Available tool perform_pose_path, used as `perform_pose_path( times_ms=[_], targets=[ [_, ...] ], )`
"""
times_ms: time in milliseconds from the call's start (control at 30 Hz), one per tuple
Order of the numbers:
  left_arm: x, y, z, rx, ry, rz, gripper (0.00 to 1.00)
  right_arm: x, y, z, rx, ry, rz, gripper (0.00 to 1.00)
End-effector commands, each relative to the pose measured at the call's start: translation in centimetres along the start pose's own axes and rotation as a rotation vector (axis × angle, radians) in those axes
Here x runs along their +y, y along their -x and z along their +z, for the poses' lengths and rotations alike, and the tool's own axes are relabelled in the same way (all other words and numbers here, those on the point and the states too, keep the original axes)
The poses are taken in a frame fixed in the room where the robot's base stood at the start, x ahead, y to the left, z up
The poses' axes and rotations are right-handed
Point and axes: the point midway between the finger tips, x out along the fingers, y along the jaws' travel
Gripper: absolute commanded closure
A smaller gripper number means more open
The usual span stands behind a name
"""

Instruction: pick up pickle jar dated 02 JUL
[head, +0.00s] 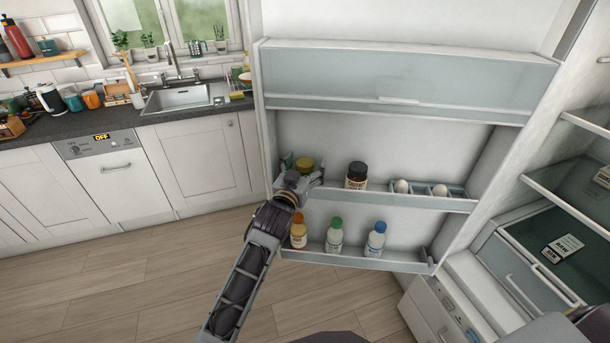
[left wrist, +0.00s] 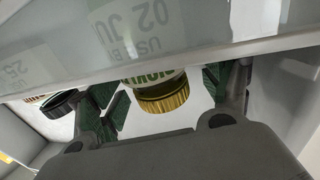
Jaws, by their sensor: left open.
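The pickle jar (left wrist: 163,92) has a gold lid and shows upside down in the left wrist view. Date text reading "02 JU" shows through the translucent shelf front, partly cut off. In the head view its yellowish lid (head: 304,163) shows at the left end of the upper door shelf, with its body mostly hidden by my gripper. My left gripper (head: 303,180) is open at the jar. In the left wrist view the green-padded fingers (left wrist: 160,104) stand on either side of the jar; contact cannot be told. My right gripper is not in view.
A black-lidded jar (head: 356,175) stands to the right on the same shelf, beside an egg holder (head: 428,190). Several bottles (head: 335,236) stand on the lower shelf (head: 355,262). The shelf front runs close to my gripper. The floor to the left is clear.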

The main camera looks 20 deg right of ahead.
Motion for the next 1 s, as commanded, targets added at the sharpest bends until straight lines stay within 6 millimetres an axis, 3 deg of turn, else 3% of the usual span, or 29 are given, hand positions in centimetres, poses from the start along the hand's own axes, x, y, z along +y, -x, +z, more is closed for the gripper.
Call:
perform_pose_path(
  times_ms=[433, 900, 1000],
  targets=[
    [-0.01, -0.01, -0.01, 0.000, 0.000, 0.000, 0.21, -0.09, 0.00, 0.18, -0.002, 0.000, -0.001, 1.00],
    [0.00, 0.00, -0.01, 0.000, 0.000, 0.000, 0.81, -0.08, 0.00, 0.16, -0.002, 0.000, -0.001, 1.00],
    [0.01, 0.00, -0.16, 0.003, 0.000, 0.000, 0.83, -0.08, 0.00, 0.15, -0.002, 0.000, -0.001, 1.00]
  ],
)
